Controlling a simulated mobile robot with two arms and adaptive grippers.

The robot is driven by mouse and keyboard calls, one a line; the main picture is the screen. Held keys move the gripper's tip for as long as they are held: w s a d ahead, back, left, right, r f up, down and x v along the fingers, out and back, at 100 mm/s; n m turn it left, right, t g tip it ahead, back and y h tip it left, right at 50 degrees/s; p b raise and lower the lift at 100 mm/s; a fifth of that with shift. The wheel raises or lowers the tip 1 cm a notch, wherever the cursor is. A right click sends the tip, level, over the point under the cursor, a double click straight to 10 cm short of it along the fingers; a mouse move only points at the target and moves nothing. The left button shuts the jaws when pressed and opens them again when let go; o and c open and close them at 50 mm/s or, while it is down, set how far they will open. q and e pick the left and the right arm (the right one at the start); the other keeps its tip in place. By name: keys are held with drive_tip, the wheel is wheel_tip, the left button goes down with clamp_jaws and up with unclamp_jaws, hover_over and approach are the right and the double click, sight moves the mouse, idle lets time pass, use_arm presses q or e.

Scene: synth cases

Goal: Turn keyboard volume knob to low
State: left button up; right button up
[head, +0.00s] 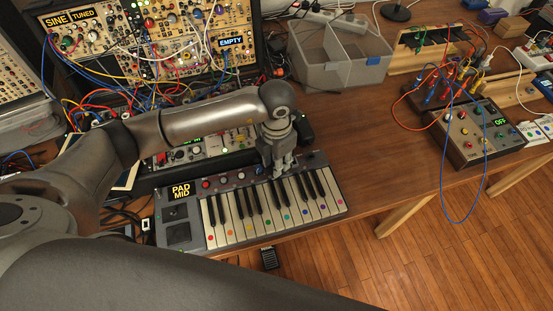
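The keyboard (190,222) lies at the table's front edge, with a "PAD MID" label (181,191) at its left end. Its keys carry coloured dots. A row of small knobs (222,181) runs along its top panel, left of my gripper. My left gripper (277,173) points down at the keyboard's top panel, just behind the keys. Its fingers are close together. I cannot tell whether they touch or hold a knob, as the gripper and wrist cover that part of the panel. My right gripper is not in view.
A modular synth rack (150,45) with many cables stands behind the keyboard. A grey divided bin (340,55) stands at the back middle. A control box (480,132) with cables and an "OFF" display sits at the right. The table between is clear.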

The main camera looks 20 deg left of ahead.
use_arm(q)
wheel_tip(320, 180, up, 12)
idle(0.5)
